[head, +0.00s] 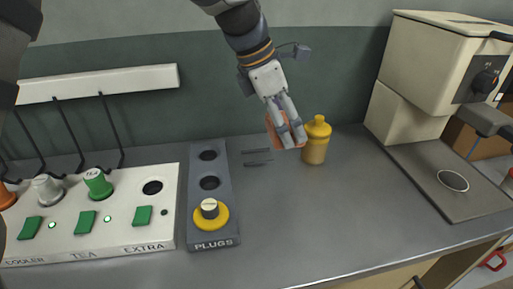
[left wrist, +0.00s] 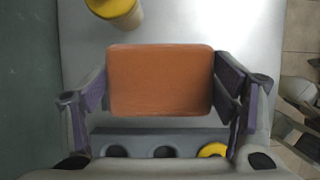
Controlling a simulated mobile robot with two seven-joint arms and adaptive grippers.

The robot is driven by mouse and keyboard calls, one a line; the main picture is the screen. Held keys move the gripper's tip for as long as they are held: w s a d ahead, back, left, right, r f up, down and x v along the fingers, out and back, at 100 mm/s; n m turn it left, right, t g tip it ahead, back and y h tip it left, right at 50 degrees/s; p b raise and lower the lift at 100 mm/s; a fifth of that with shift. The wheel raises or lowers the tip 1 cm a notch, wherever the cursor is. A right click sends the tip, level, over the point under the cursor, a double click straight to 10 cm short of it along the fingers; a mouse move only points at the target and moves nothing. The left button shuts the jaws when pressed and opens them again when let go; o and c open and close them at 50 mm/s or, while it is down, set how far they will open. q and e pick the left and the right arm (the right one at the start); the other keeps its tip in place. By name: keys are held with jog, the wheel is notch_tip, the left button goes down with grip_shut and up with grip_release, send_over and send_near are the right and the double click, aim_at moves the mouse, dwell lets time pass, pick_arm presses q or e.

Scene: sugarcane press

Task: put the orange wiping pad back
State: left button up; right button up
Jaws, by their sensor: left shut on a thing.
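The orange wiping pad (left wrist: 160,80) is held between the two fingers of my left gripper (left wrist: 160,92), filling the middle of the left wrist view. In the head view the pad (head: 272,131) shows partly behind the fingers of my left gripper (head: 289,133). The gripper reaches down from the top, shut on the pad, just left of the yellow bottle. Two short dark rails (head: 257,157) lie on the counter below and left of the pad. The height of the pad above the counter is hard to tell. My right gripper is not in view.
A yellow bottle (head: 316,145) stands close right of the gripper. A grey PLUGS holder (head: 212,226) with a yellow plug (head: 210,215) and a white button panel (head: 100,233) are at the left. A cream machine (head: 437,62) stands right. The middle front counter (head: 310,215) is clear.

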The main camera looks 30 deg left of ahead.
aim_at(270, 123)
pick_arm(q)
jog(key=w+a+f, duration=0.1)
jog(key=a+f, duration=0.1)
jog(key=a, duration=0.1)
jog(key=w+a+f, duration=0.1)
jog(key=shift+w+a+f+b, duration=0.1)
jog(key=shift+w+a+b, duration=0.05)
jog(key=shift+w+b, duration=0.15)
jog(key=a+f, duration=0.1)
jog(key=w+a+f, duration=0.1)
jog(key=f, duration=0.1)
jog(key=w+a+f, duration=0.1)
jog(key=shift+a+f+b, duration=0.25)
jog(key=shift+a+b, duration=0.05)
jog(key=shift+b, duration=0.05)
jog(key=shift+w+a+f, duration=0.1)
jog(key=shift+a+f, duration=0.1)
jog(key=shift+f, duration=0.75)
jog(key=shift+w+a+f, duration=0.1)
jog(key=shift+a+f, duration=0.05)
jog(key=shift+f, duration=0.75)
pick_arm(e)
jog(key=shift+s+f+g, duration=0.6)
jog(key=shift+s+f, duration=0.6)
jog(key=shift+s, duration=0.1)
pick_arm(q)
jog(key=shift+s, duration=0.1)
jog(key=shift+f, duration=0.15)
jog(key=o, duration=1.1)
jog(key=shift+o, duration=0.2)
